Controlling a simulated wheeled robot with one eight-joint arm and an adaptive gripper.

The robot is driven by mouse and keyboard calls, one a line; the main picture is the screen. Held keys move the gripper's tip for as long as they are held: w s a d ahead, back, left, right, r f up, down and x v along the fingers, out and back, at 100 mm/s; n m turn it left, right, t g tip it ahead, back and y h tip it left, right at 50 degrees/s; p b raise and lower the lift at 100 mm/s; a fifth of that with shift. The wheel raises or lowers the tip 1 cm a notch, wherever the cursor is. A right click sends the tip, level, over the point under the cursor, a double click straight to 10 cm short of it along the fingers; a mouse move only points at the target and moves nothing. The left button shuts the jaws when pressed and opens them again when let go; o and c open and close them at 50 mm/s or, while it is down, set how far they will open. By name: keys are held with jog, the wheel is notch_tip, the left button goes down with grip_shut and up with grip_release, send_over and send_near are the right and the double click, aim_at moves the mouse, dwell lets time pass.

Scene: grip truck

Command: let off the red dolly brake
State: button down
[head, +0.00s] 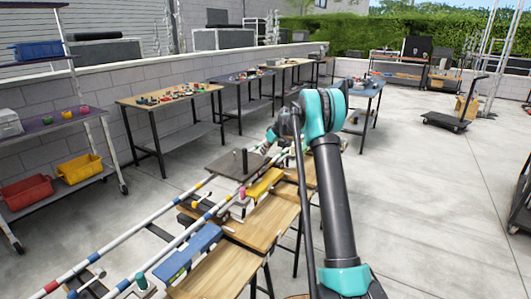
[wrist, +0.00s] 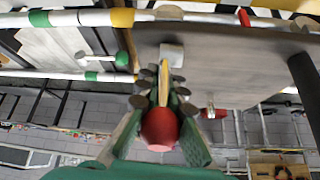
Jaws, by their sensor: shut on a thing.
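In the wrist view, my gripper (wrist: 161,88) has its two green fingers closed around a lever with a round red knob (wrist: 160,130). The knob sits between the fingers, and the lever's yellowish arm (wrist: 164,82) runs between the fingertips to a grey bracket (wrist: 172,54) at the dolly's edge. The dark dolly platform (wrist: 240,62) fills the upper right of that view. In the head view, the dolly (head: 236,164) stands on the striped rails; my arm hides much of the gripper and the gripped lever there.
A smaller red-ended part (wrist: 208,112) and a green-knobbed lever (wrist: 122,60) are close by in the wrist view. Workbenches (head: 170,97) line the wall. Open concrete floor lies to the right.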

jog(key=shift+w+f+g+h, duration=0.15)
jog(key=shift+w+g+h, duration=0.1)
jog(key=shift+g+h, duration=0.65)
jog(key=c, duration=1.6)
grip_release()
jog(key=v, duration=0.8)
jog(key=a+v, duration=0.1)
jog(key=v, duration=0.3)
jog(key=shift+s, duration=0.1)
